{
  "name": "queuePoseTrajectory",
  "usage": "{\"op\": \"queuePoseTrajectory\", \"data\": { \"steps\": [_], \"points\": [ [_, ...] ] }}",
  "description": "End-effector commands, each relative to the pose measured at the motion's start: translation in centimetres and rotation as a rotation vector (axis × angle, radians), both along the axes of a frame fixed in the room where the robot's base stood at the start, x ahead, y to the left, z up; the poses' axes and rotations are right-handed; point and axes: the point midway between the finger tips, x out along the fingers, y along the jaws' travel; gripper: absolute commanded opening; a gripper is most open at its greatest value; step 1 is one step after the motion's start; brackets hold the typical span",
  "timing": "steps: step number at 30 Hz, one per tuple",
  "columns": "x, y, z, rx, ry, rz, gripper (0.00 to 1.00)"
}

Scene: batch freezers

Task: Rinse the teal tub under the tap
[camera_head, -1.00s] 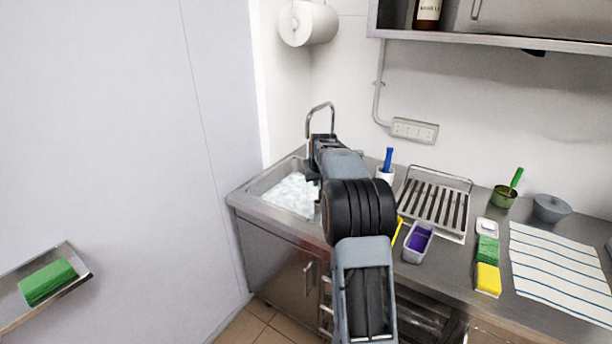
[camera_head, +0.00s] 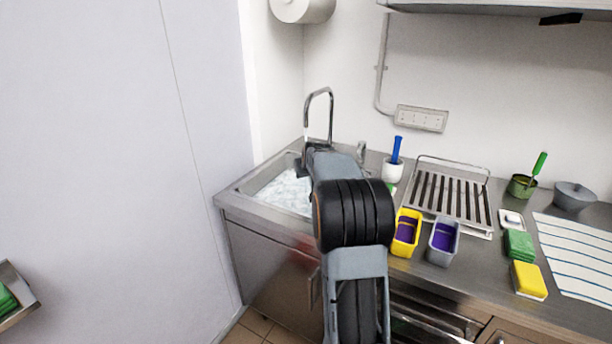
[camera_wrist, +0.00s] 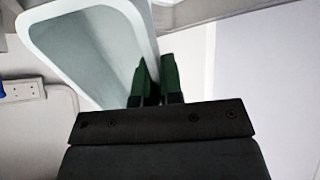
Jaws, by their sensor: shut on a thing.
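In the wrist view a tub (camera_wrist: 85,50) with a pale teal inside fills the upper left. My gripper (camera_wrist: 156,80) is shut on its right wall, with its green fingertips on that wall. The tub is seen open toward the camera and looks tilted there; I see no contents in the visible part. In the head view my own arm hides the tub and most of my gripper. The arm reaches over the sink (camera_head: 240,192), up to the tall curved tap (camera_head: 330,115). I cannot tell whether water runs.
White foam or ice (camera_head: 285,190) fills the sink. Right of my arm stand a yellow tub (camera_head: 404,247) and a grey tub (camera_head: 442,258), both purple inside. Behind them are a drying rack (camera_head: 490,215) and a white pot (camera_head: 392,172). A wall (camera_head: 110,150) closes the left side.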

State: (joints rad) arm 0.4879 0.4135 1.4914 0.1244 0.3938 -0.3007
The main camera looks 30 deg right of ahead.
Motion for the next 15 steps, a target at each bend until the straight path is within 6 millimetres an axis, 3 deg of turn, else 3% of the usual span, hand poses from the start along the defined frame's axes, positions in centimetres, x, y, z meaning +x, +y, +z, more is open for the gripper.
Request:
{"op": "queuePoseTrajectory", "data": {
  "steps": [15],
  "points": [
    [4.0,-1.7,-0.6,-0.001,-0.003,0.002,0.0]
  ]
}}
